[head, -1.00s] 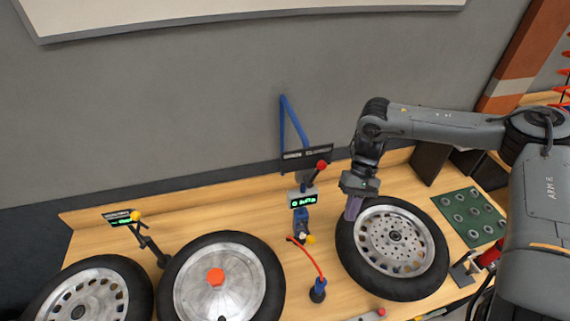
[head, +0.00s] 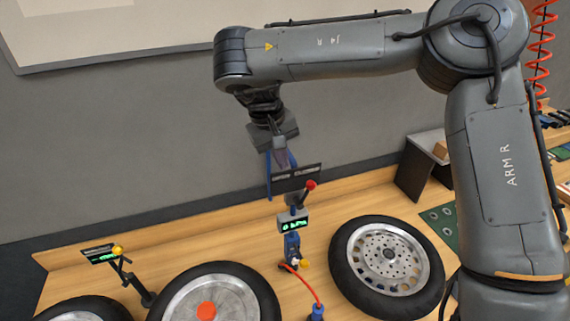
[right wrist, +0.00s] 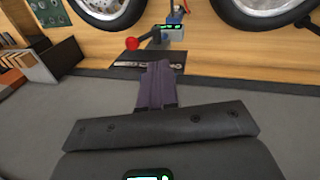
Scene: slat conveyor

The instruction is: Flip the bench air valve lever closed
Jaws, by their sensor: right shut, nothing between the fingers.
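The bench air valve (head: 293,222) is a grey block with a green-lit display, standing on a blue fitting. Its dark lever ends in a red knob (head: 310,185) and leans up and to the right in the head view. A black label plate (head: 312,171) stands behind it. My right gripper (head: 281,160) is shut and empty, pointing down at the plate's left part, above and left of the knob. In the right wrist view, the red knob (right wrist: 132,44) shows beyond the shut fingertips (right wrist: 155,66), with no contact visible. My left gripper is out of view.
A wheel (head: 350,250) lies right of the valve, and another wheel (head: 262,290) lies to its left. A red hose (head: 307,284) curves in front of the valve. A small stand with a yellow knob (head: 117,251) is at left. The wall (head: 130,150) rises behind the bench.

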